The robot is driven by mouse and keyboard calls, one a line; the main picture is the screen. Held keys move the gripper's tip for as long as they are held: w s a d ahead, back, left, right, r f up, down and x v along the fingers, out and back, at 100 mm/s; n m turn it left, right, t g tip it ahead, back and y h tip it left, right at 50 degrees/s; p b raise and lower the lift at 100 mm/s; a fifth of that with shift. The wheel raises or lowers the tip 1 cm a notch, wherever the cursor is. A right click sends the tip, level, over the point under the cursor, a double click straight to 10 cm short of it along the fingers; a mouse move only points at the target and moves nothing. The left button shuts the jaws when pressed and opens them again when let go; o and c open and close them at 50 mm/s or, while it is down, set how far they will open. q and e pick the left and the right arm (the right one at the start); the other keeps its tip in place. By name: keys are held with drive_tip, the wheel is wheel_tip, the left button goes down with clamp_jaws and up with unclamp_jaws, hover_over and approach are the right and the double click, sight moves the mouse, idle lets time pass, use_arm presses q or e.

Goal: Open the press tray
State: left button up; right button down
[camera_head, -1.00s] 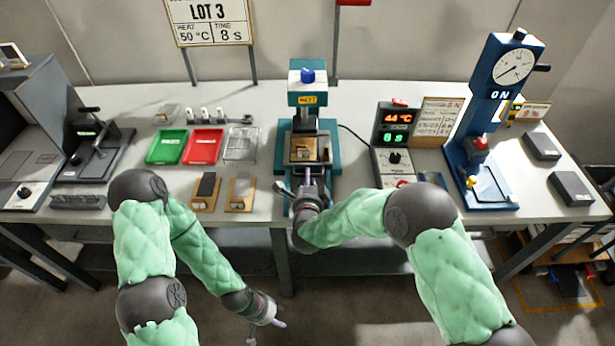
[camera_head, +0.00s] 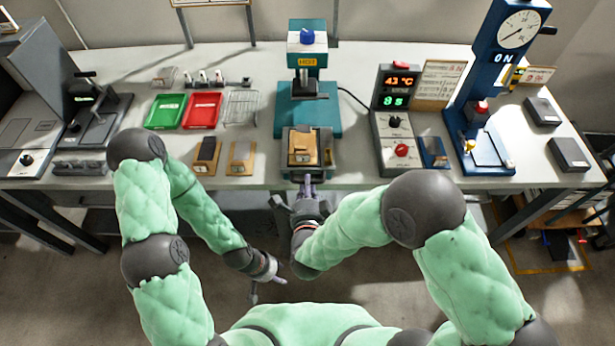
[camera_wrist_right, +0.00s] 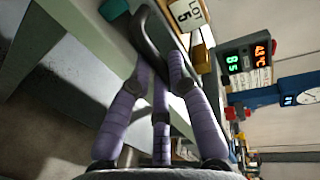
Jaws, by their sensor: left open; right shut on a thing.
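The teal press (camera_head: 307,75) stands at the back middle of the table. Its tray (camera_head: 303,148) is slid out in front of the press column, near the table's front edge, with a tan and brown block on it. My right gripper (camera_head: 306,187) is at the tray's front and shut on the dark tray handle, which shows between its purple fingers in the right wrist view (camera_wrist_right: 150,38). The fingers partly hide the handle in the head view. My left gripper (camera_head: 268,281) is open and empty, low in front of the table.
A control box (camera_head: 398,135) reading 43 °C and a blue gauge stand (camera_head: 500,80) stand to the right.

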drive_tip(key=shift+s, duration=0.1)
drive_tip(key=c, duration=1.2)
unclamp_jaws()
drive_tip(key=shift+o, duration=0.2)
drive_tip(key=v, duration=1.2)
drive_tip(key=w+d+f+n+g+y+p, duration=0.1)
drive_tip(key=w+d+f+n+g, duration=0.1)
drive_tip(key=f+n+g, duration=0.35)
drive_tip(key=w+d+f+n+g, duration=0.1)
drive_tip(key=w+f+n+g, duration=0.15)
drive_tip(key=f, duration=0.65)
drive_tip(key=s+d+f+n+g+y, duration=0.3)
drive_tip(key=s+d+f+n+g, duration=0.3)
drive_tip(key=s+f, duration=0.3)
drive_tip(key=shift+s+d+f+n+g+p, duration=0.3)
drive_tip(key=shift+s+f+n+g+p, duration=0.25)
drive_tip(key=shift+f+n, duration=0.35)
